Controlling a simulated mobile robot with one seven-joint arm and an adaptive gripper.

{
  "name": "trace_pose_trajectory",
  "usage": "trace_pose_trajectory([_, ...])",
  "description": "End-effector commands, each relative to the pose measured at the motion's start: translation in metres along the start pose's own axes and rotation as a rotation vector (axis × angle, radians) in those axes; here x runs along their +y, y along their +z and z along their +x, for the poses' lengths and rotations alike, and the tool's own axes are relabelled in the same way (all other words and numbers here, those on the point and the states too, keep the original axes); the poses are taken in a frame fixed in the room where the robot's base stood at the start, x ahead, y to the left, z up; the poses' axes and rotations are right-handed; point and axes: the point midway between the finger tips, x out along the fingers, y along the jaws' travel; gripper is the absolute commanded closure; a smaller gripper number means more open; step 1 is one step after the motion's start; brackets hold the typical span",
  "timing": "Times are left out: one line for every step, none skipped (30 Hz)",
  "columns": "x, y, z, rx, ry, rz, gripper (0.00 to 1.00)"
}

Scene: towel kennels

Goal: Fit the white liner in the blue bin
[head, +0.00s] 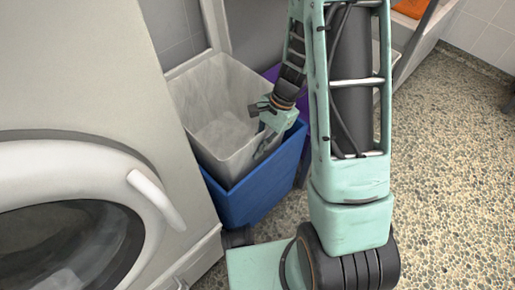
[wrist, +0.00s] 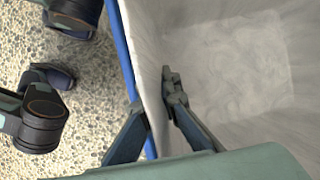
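The white liner (head: 212,112), an open box shape, stands partly inside the blue bin (head: 258,187) in the head view. Its walls rise well above the blue rim, most clearly at the left and front. My gripper (head: 262,150) is at the liner's right side, pointing down. In the wrist view, my gripper (wrist: 156,95) has one finger inside the liner (wrist: 235,60) and one outside, close together with the liner's wall between them. The outer fingertip is partly hidden. The blue rim (wrist: 127,60) runs just left of the liner's edge. The bin's inside is hidden.
A purple bin (head: 272,73) stands behind the blue bin, partly hidden by my arm. A white front-loading washer (head: 90,165) is close on the left. An orange item (head: 409,8) lies at the top right. The pebbled floor (head: 450,160) is clear on the right.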

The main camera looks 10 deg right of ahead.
Motion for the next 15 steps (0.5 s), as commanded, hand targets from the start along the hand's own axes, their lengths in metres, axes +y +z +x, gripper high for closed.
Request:
trace_pose_trajectory([0.001,-0.004,0.008,0.000,0.000,0.000,1.00])
trace_pose_trajectory([0.001,-0.006,0.011,-0.001,0.001,0.000,1.00])
trace_pose_trajectory([0.001,-0.008,0.015,-0.001,0.001,-0.001,1.00])
trace_pose_trajectory([0.001,-0.009,0.017,-0.001,0.001,-0.001,1.00])
trace_pose_trajectory([0.001,-0.010,0.019,-0.001,0.002,-0.001,1.00])
trace_pose_trajectory([0.001,-0.011,0.021,-0.002,0.003,-0.001,1.00])
trace_pose_trajectory([0.001,-0.012,0.022,-0.002,0.003,-0.001,1.00])
trace_pose_trajectory([0.000,-0.013,0.025,-0.002,0.003,-0.002,1.00])
trace_pose_trajectory([0.000,-0.015,0.027,-0.002,0.003,-0.002,1.00])
trace_pose_trajectory([0.000,-0.016,0.029,-0.001,0.003,-0.003,1.00])
trace_pose_trajectory([0.000,-0.017,0.030,-0.001,0.003,-0.004,1.00])
trace_pose_trajectory([-0.001,-0.018,0.032,-0.001,0.002,-0.004,1.00])
trace_pose_trajectory([-0.001,-0.018,0.034,-0.001,0.002,-0.005,1.00])
trace_pose_trajectory([-0.001,-0.019,0.035,-0.001,0.002,-0.005,1.00])
trace_pose_trajectory([-0.001,-0.019,0.036,-0.001,0.002,-0.005,1.00])
